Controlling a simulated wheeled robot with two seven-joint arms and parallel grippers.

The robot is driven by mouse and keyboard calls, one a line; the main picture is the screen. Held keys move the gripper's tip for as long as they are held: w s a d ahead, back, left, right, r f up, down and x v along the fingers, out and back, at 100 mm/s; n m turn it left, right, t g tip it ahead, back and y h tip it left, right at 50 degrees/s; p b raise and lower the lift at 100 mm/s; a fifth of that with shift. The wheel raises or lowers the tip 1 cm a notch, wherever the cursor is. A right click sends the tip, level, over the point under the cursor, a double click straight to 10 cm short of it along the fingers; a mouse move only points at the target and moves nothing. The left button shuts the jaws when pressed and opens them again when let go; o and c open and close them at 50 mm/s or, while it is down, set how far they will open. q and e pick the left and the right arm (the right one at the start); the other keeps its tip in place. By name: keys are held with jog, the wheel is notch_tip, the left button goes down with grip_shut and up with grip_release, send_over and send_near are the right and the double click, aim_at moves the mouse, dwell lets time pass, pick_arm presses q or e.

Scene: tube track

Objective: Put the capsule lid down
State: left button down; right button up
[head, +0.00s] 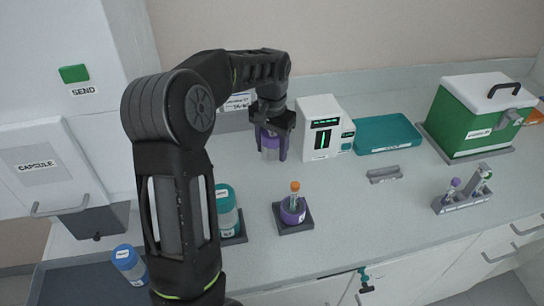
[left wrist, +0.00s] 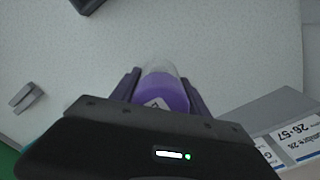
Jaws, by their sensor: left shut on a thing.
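My left gripper (head: 270,152) is shut on the capsule lid (head: 270,141), a purple cap with a clear cylinder part. In the left wrist view the capsule lid (left wrist: 166,92) sits between the two fingers, its clear end pointing away from the palm. It is over the back of the counter, left of the white device; I cannot tell whether it touches the counter. The purple capsule base (head: 293,211) stands on a dark square stand, with an orange-capped tube (head: 295,188) upright in it. My right gripper is not in view.
A white device (head: 318,140), a teal tray (head: 388,134) and a green box (head: 466,120) line the back. A grey holder (head: 384,175) and a tube rack (head: 462,203) stand to the right. A teal-lidded container (head: 226,205) is left of the base. Mid-counter is clear.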

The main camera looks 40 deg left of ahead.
aim_at(272, 167)
pick_arm(q)
notch_tip(272, 167, down, 3)
jog(key=shift+r+p, duration=0.1)
jog(key=shift+p, duration=0.2)
jog(key=shift+f, duration=0.45)
jog(key=shift+f, duration=0.1)
jog(key=c, duration=0.6)
grip_release()
jog(key=shift+o, duration=0.2)
